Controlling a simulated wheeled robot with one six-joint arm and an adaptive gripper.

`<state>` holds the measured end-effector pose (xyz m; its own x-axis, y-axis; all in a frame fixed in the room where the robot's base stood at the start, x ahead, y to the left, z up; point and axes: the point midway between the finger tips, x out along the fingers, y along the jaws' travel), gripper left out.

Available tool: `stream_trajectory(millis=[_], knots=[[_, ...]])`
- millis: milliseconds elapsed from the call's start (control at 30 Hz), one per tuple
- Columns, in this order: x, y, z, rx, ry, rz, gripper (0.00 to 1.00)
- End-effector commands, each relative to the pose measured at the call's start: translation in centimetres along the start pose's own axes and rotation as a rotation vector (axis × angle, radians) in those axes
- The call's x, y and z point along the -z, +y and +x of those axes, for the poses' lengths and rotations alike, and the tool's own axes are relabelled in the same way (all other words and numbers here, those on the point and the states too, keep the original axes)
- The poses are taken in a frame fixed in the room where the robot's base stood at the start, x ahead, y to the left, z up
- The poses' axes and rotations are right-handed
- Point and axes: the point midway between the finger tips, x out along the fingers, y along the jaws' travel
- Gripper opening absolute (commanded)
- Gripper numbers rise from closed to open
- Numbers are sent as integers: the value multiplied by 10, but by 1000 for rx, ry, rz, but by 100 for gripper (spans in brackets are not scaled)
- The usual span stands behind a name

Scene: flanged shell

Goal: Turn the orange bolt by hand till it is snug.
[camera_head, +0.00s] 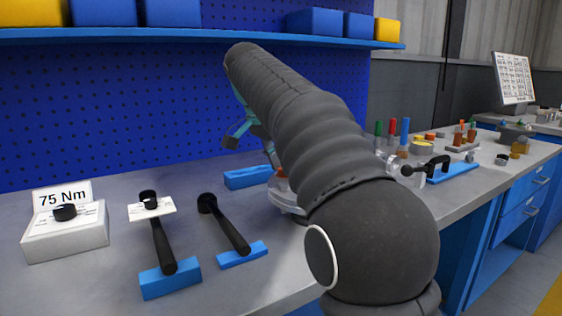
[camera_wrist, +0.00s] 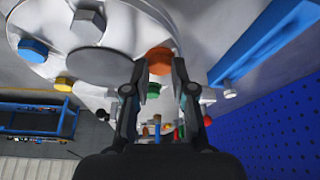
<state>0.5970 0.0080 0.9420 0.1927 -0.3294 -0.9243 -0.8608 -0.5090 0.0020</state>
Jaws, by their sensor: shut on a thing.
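The orange bolt (camera_wrist: 160,56) sits at the edge of the pale flanged shell (camera_wrist: 118,22) in the wrist view. The two fingers of my gripper (camera_wrist: 159,68) stand on either side of its head and are shut on it. A blue bolt (camera_wrist: 33,48), a yellow bolt (camera_wrist: 63,84) and a green bolt (camera_wrist: 154,86) also show around the shell.
Two black wrenches (camera_head: 163,246) (camera_head: 231,228) rest on blue holders at the left of the bench. A box with a "75 Nm" sign (camera_head: 62,195) stands at the far left. Small coloured parts (camera_head: 392,129) and a black clamp-like tool (camera_head: 428,168) lie to the right. A blue shelf runs above.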

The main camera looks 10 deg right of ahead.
Motion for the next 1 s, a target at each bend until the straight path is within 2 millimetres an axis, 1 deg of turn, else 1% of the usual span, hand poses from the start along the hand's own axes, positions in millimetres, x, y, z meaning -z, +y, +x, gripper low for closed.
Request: stream_trajectory(millis=[33, 200, 400, 967, 1000], knots=[[2, -2, -3, -3, 6, 31, 0], [2, -2, -4, -41, 5, 124, 0], [2, -3, -4, -67, 5, 191, 0], [2, -3, -4, -81, 5, 222, 0], [2, -3, -4, -81, 5, 222, 27]])
